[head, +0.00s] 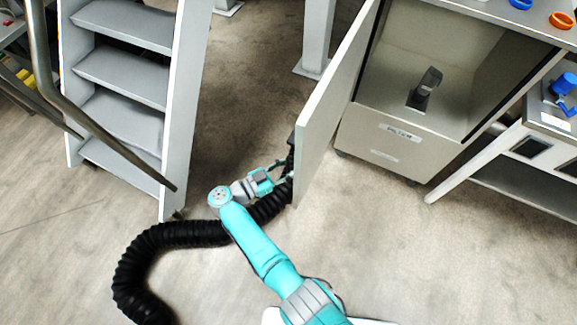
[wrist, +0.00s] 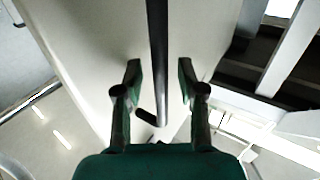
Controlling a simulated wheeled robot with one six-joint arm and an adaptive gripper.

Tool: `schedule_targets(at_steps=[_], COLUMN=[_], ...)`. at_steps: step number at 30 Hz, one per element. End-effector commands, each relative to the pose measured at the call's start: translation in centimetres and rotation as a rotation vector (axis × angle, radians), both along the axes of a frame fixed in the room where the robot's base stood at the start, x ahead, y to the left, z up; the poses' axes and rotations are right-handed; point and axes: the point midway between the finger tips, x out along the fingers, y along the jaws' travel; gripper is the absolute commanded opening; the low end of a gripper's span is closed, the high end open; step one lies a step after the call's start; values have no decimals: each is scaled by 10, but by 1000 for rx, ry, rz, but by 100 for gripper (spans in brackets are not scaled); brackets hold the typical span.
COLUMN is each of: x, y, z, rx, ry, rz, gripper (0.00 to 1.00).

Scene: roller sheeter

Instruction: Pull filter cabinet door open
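The filter cabinet door (head: 333,95) stands swung wide open on its left side, seen nearly edge-on in the head view. The open cabinet (head: 390,135) shows its inside, with a dark grey fitting (head: 425,88) on its floor. My gripper (head: 284,170) is at the outer face of the door, near its free edge. In the wrist view, my gripper (wrist: 160,85) is open, with one finger on each side of the dark bar handle (wrist: 157,45). Gaps show between the handle and both fingers. The door's pale face (wrist: 95,40) lies behind it.
Grey steps (head: 125,85) with a rail stand at the left. A black corrugated hose (head: 150,245) lies on the floor beside and under my arm. A table (head: 530,170) stands right of the cabinet. The floor in front of the cabinet is clear.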

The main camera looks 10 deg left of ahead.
Motion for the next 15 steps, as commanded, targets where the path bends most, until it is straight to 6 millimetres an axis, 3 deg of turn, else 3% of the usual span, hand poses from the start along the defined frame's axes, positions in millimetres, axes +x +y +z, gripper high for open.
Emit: schedule_targets(at_steps=[8,15], x=[-5,-30], y=[6,39], z=[0,0], rx=[0,-1], ry=[0,1], rz=[1,4], gripper=[39,39])
